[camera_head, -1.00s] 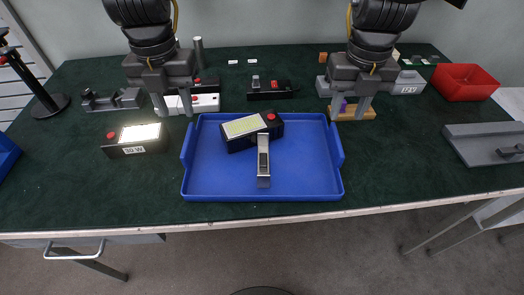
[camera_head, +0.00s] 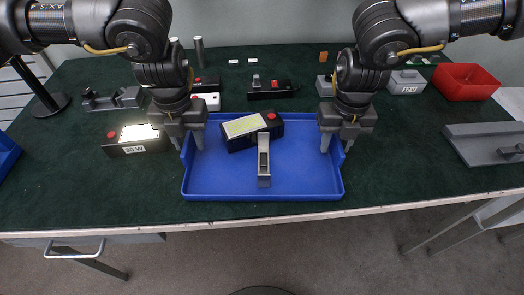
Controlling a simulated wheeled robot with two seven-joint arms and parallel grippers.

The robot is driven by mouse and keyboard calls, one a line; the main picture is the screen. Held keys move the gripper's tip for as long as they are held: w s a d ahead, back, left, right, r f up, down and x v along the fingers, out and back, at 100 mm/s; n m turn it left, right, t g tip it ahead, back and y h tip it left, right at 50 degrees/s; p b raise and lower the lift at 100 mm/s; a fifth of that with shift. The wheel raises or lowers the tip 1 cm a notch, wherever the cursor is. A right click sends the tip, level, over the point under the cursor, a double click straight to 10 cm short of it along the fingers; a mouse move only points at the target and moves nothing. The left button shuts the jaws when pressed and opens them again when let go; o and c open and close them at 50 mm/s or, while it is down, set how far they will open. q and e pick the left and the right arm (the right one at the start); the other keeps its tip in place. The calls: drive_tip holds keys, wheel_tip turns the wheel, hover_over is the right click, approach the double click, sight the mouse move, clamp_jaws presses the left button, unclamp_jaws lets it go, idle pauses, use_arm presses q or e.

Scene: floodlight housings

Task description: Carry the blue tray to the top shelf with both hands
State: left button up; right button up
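The blue tray (camera_head: 225,182) lies flat on the dark green table near its front edge. A black floodlight housing (camera_head: 265,136) with a pale panel and red button sits in it. A grey metal bracket (camera_head: 264,168) lies in front of it in the tray. My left gripper (camera_head: 188,145) is open at the tray's left side wall, with one finger on each side of the wall as seen from above. My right gripper (camera_head: 337,146) is open at the right side wall in the same way. I cannot tell whether the fingers touch the tray.
A lit housing (camera_head: 135,148) marked 30 W stands left of the tray. A red bin (camera_head: 466,82) and a grey fixture (camera_head: 480,148) are at the right. Several small parts stand along the back. No shelf is in view.

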use_arm(q)
clamp_jaws()
use_arm(e)
clamp_jaws()
use_arm(q)
drive_tip(key=shift+r, duration=0.1)
use_arm(e)
drive_tip(key=shift+r, duration=0.1)
